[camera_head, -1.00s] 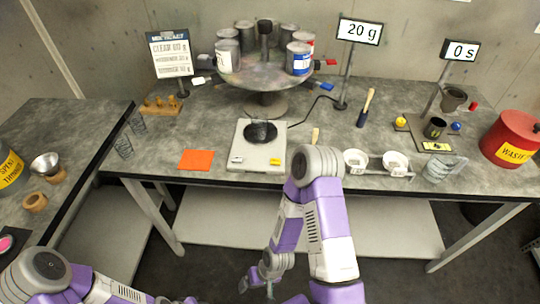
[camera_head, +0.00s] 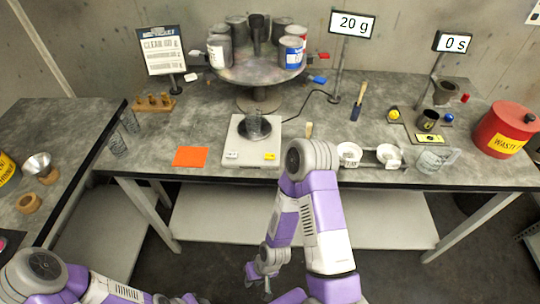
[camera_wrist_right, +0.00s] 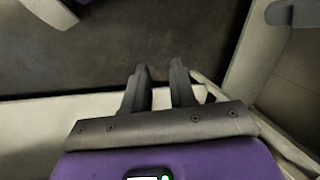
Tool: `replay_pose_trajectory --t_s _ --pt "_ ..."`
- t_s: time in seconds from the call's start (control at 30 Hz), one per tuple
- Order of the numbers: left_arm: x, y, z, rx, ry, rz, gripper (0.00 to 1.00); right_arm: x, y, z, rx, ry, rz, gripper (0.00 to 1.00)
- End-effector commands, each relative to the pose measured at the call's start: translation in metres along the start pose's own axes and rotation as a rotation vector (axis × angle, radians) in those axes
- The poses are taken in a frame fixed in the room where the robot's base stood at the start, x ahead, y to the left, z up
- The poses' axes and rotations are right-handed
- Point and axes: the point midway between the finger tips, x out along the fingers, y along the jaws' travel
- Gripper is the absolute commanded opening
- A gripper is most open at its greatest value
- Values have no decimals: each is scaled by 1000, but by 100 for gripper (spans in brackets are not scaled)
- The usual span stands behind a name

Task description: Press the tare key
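The scale (camera_head: 252,146) is a pale flat box on the bench, left of the middle. A dark, glass-like cup (camera_head: 256,125) stands on its top. On its front edge are a yellow key (camera_head: 270,156) and a white key (camera_head: 232,155); their lettering is too small to read. The display sign (camera_head: 352,24) reads 20 g. My right gripper (camera_head: 259,278) hangs below the bench's front edge, well under the scale and apart from it. In the right wrist view its two fingers (camera_wrist_right: 160,88) stand apart with nothing between them. My left gripper is out of view.
An orange mat (camera_head: 190,156) lies left of the scale. A turntable with cans (camera_head: 257,70) stands behind it. A brush (camera_head: 358,102), white cups (camera_head: 349,153) and a red waste bin (camera_head: 505,130) are to the right. The bench's front edge lies above my right gripper.

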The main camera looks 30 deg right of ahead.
Motion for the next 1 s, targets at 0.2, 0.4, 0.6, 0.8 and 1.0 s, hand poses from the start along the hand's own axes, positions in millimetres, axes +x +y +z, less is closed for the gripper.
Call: replay_pose_trajectory --t_s 0.2,0.4,0.6,0.8,1.0 --pt "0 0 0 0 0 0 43 0 0 0 0 0 0 0" --pt "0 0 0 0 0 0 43 0 0 0 0 0 0 0" --pt "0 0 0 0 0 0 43 0 0 0 0 0 0 0" --pt "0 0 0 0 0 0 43 0 0 0 0 0 0 0" --pt "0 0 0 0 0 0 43 0 0 0 0 0 0 0"
